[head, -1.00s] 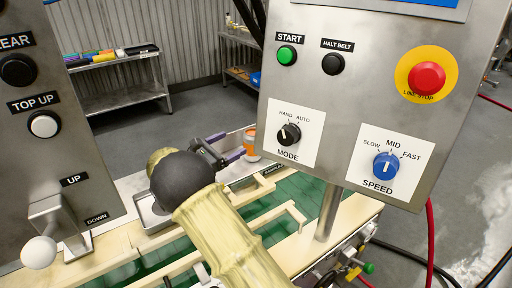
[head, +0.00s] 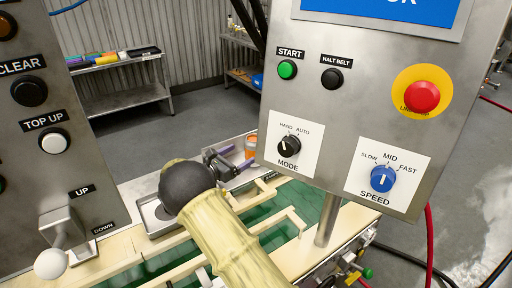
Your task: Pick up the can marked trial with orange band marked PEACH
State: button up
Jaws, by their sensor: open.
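The can with an orange band (head: 251,146) stands on the light surface beyond the green belt, just left of the control panel. It is small in view, its lower part is partly covered by my gripper, and its lettering cannot be read. My gripper (head: 241,155) is open, with purple-tipped fingers pointing right towards the can. The fingertips are at or just short of the can; I cannot tell whether they touch it. My dark wrist and pale yellow arm cover part of the belt area.
The control panel (head: 352,112) with START, HALT BELT, MODE and SPEED controls stands close on the right. Another panel (head: 75,180) with a lever stands on the left. A metal tray (head: 153,215) lies beside my wrist. Pale guide rails (head: 288,228) cross the green belt (head: 310,197).

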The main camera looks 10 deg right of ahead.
aim_at(247, 150)
jog(key=shift+w+d, duration=0.1)
jog(key=shift+d, duration=0.05)
jog(key=p+x, duration=0.3)
jog(key=x, duration=0.1)
jog(key=shift+w+d, duration=0.1)
jog(key=shift+w, duration=0.15)
jog(key=shift+w+d+f, duration=0.1)
jog(key=shift+w+d, duration=0.15)
jog(key=shift+d, duration=0.1)
jog(key=shift+c, duration=0.4)
jog(key=c, duration=1.2)
